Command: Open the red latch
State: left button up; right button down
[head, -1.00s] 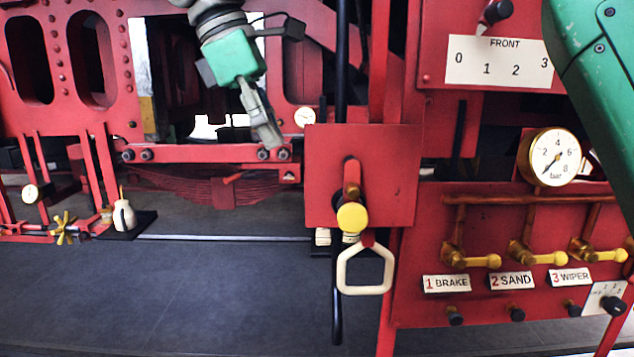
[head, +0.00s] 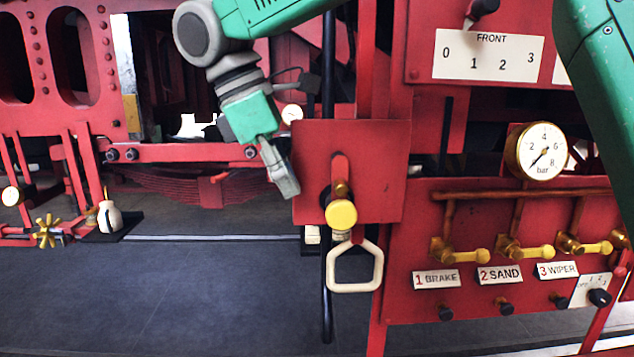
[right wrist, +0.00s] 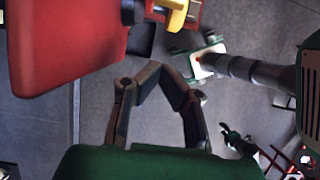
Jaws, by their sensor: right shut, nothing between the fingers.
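A red plate (head: 375,155) stands in the middle of the head view. On it is the red latch (head: 340,168), an upright red bar with a yellow round knob (head: 341,214) at its lower end. My right gripper (head: 288,188) is shut and empty. It points downward by the plate's left edge, left of the latch and a little above the knob's height. In the right wrist view its fingers (right wrist: 155,72) meet at the tips, with the red plate (right wrist: 65,45) and a yellow part (right wrist: 177,14) beyond them. My left gripper does not show.
A cream ring handle (head: 355,288) hangs below the knob beside a black vertical rail (head: 328,290). Right of it is a red panel with yellow-handled valves (head: 525,251) and a pressure gauge (head: 541,152). A small jug (head: 109,217) stands far left. The floor in front is clear.

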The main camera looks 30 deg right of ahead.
aim_at(334, 202)
jog(key=shift+s+d+p, duration=0.15)
jog(key=shift+s+d, duration=0.25)
jog(key=shift+d, duration=0.3)
jog(key=shift+s+d+p, duration=0.1)
jog(key=shift+s+d, duration=0.25)
jog(key=shift+d, duration=0.3)
jog(key=shift+s+d+p, duration=0.15)
jog(key=shift+s+d, duration=0.25)
jog(key=shift+d, duration=0.3)
jog(key=shift+w+a, duration=0.1)
jog(key=shift+a, duration=0.05)
jog(key=shift+d+f+g+h, duration=0.2)
jog(key=shift+f+g+h, duration=0.15)
jog(key=shift+g+h, duration=0.55)
jog(key=shift+a, duration=0.15)
jog(key=shift+s, duration=0.25)
jog(key=shift+d+h, duration=0.3)
jog(key=shift+h, duration=0.1)
jog(key=shift+w, duration=0.1)
jog(key=shift+a+f, duration=0.1)
jog(key=shift+a, duration=0.1)
